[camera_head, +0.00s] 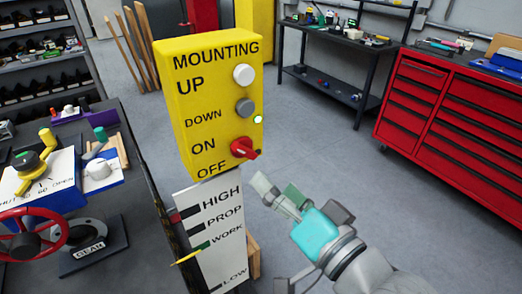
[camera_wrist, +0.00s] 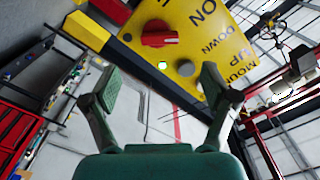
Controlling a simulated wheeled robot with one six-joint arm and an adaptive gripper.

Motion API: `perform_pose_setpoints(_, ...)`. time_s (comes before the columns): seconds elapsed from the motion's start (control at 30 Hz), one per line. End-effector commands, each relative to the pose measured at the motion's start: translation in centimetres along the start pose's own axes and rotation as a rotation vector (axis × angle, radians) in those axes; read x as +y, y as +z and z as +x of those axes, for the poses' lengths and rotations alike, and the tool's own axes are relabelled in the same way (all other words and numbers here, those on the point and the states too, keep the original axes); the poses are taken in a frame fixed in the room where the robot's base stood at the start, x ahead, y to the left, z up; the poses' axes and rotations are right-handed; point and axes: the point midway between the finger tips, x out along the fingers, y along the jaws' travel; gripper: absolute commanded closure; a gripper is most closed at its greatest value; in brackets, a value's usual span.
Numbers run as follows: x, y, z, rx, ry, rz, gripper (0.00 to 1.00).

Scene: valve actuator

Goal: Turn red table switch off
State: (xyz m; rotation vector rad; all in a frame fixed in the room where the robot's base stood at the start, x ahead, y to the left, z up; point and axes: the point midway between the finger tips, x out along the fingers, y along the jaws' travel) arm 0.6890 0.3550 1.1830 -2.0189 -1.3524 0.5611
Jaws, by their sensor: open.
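The red switch (camera_head: 243,148) is a knob low on a yellow control box (camera_head: 190,110), beside the ON and OFF labels. It also shows near the top of the wrist view (camera_wrist: 158,34), where a white mark is at its right end. I cannot tell for certain which label it points to. A green light (camera_head: 258,119) glows on the box, and shows lit in the wrist view too (camera_wrist: 162,65). My gripper (camera_head: 272,193) is below and right of the switch in the head view, apart from it. Its fingers (camera_wrist: 154,85) are spread and empty.
Under the yellow box is a white level panel (camera_head: 215,235) with a yellow-tipped lever (camera_head: 190,257). A bench with a red handwheel (camera_head: 30,235) stands at left. A red tool cabinet (camera_head: 440,110) and a black shelf (camera_head: 335,85) stand right. The floor between is clear.

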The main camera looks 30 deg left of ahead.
Motion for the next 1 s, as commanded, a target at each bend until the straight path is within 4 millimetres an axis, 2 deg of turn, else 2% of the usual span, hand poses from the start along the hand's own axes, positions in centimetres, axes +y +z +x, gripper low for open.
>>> perform_pose_setpoints(0.17,-0.1,0.0,2.0,-0.002,-0.002,0.000,0.15)
perform_pose_setpoints(0.4,0.0,0.0,6.3,-0.001,-0.001,0.000,0.15)
perform_pose_setpoints(0.6,0.0,0.0,9.1,0.000,0.000,-0.001,0.15)
perform_pose_setpoints(0.8,0.1,0.0,10.4,0.002,0.001,-0.001,0.15)
perform_pose_setpoints(1.0,0.1,0.0,10.5,0.002,0.002,-0.001,0.15)
